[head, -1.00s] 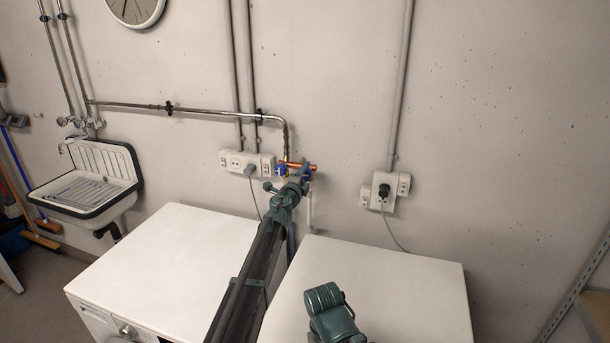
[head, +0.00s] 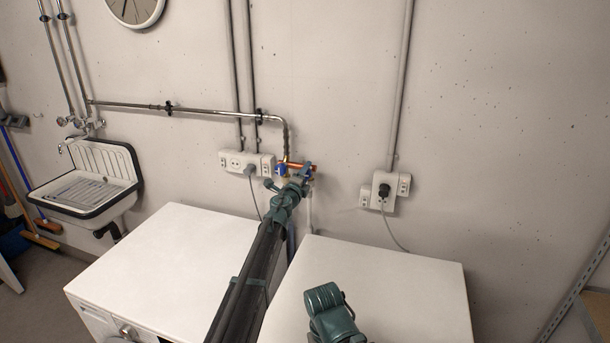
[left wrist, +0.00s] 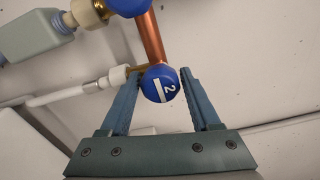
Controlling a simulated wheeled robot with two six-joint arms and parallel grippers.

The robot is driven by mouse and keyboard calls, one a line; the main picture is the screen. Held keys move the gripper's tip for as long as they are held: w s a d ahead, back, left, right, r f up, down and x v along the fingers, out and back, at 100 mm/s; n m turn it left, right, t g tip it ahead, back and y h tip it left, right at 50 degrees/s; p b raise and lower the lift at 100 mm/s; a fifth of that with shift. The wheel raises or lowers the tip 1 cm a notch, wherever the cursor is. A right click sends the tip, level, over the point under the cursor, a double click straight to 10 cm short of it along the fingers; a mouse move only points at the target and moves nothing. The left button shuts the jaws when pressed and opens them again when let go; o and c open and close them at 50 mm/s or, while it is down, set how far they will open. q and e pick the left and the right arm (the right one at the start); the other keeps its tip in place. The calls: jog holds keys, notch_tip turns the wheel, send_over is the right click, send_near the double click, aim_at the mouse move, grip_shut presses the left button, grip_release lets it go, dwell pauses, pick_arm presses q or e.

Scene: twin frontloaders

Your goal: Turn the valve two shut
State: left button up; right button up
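Valve two is a blue round knob (left wrist: 162,85) with a white "2" and a white bar, on the copper pipe (left wrist: 148,38) in the left wrist view. My left gripper (left wrist: 162,88) has one finger on each side of the knob, near the fingertips. A thin gap shows on the right side; the left finger is very close, and contact there cannot be told. In the head view my left gripper (head: 297,177) is at the copper pipe (head: 302,167) on the wall and hides valve two. Another blue knob (head: 281,170) shows left of it. My right gripper is not in view.
Two white machines stand below, a left one (head: 165,255) and a right one (head: 400,285), with clear tops apart from my arms. A socket strip (head: 240,162) is left of the valves, and another socket (head: 385,190) is to the right. A sink (head: 85,185) hangs far left.

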pick_arm(q)
jog(key=shift+o, duration=1.1)
jog(key=v, duration=1.4)
